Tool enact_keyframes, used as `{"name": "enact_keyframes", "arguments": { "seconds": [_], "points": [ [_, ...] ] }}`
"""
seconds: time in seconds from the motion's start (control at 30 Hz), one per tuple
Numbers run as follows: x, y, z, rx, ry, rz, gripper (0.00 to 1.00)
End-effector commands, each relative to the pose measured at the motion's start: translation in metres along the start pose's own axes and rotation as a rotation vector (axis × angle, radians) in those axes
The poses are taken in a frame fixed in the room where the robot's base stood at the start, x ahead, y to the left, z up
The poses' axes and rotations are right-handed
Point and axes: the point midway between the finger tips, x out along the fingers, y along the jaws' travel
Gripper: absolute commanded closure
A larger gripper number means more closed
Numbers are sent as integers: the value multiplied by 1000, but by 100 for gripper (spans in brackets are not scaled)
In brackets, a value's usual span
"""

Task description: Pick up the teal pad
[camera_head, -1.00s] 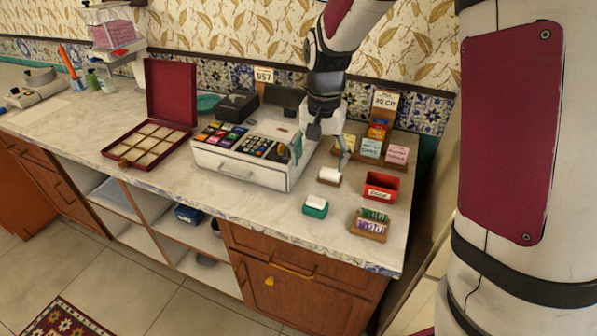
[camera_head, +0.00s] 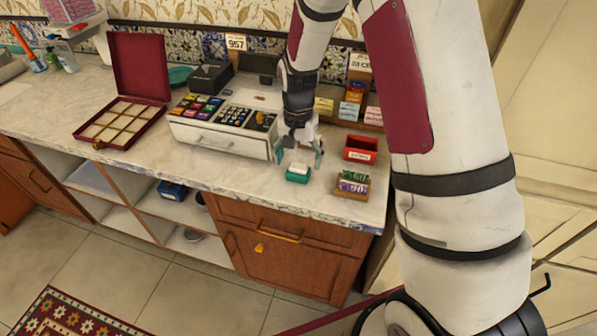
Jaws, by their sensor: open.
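The teal pad (camera_head: 298,176) is a small teal block with a white top. It lies on the marble counter, in front of the cash register's right side. My gripper (camera_head: 298,159) points down, with its fingers spread on either side, just behind and above the pad in the picture. Nothing shows between the fingers. I cannot tell how high the fingertips are above the pad or whether they touch the counter.
The cash register (camera_head: 226,125) stands close to the left of my gripper. A red tray (camera_head: 361,148) and a wooden holder with number tags (camera_head: 352,186) are to the right. An open burgundy box (camera_head: 120,122) is farther left. Bare counter lies in front of the pad.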

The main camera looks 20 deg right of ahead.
Motion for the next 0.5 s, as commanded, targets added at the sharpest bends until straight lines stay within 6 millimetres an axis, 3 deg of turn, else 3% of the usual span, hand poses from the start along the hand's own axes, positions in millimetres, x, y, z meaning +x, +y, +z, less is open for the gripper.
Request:
{"name": "enact_keyframes", "arguments": {
  "seconds": [0.23,0.5],
  "points": [
    [34,1,1,0,-4,3,25],
    [41,1,0,0,0,0,25]
  ]
}}
